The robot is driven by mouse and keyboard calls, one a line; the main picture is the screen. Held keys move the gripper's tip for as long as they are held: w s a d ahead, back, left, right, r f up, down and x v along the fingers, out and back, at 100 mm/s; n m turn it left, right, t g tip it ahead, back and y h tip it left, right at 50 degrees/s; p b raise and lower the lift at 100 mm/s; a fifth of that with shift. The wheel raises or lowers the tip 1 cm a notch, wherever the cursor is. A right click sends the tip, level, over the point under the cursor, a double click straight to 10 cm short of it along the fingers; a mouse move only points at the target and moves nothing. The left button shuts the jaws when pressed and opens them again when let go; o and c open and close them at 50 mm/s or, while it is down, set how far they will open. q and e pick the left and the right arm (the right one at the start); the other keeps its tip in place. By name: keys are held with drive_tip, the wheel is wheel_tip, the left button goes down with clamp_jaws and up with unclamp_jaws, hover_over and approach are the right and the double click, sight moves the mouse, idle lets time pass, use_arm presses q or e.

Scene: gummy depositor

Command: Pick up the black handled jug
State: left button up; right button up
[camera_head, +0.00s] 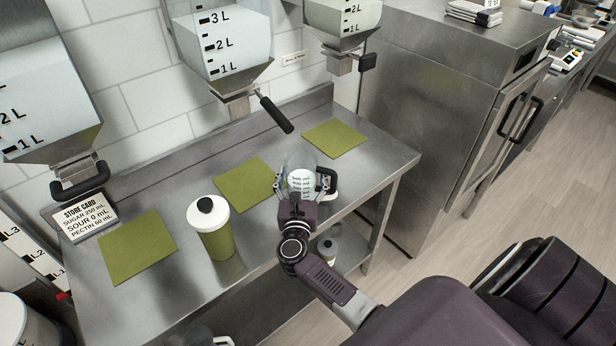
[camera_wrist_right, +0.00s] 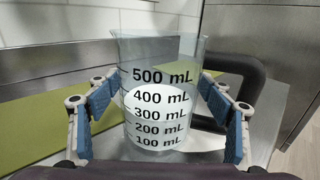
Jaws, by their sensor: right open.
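A clear measuring jug (camera_head: 300,168) with black markings stands on the steel table, and its black handle (camera_head: 327,179) shows on its right side. In the right wrist view the jug (camera_wrist_right: 158,70) fills the middle, marked from 100 to 500 mL, with the black handle (camera_wrist_right: 245,72) behind and to the right. My right gripper (camera_head: 300,194) is open, with one blue-padded finger on each side of the jug. Whether the pads touch it is unclear. My left gripper is not in view.
The steel table (camera_head: 190,282) also holds green mats (camera_head: 335,139), a green shaker with a white lid (camera_head: 213,228) and a store card (camera_head: 84,216). Marked hoppers (camera_head: 222,45) hang above, one with a black lever (camera_head: 275,114). A steel cabinet (camera_head: 430,110) stands at right.

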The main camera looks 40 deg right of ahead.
drive_tip(key=shift+a, duration=0.1)
drive_tip(key=c, duration=0.6)
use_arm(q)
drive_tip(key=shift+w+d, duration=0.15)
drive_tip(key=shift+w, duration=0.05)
use_arm(e)
drive_tip(key=shift+r, duration=0.1)
drive_tip(key=c, duration=0.6)
drive_tip(key=shift+c, duration=0.2)
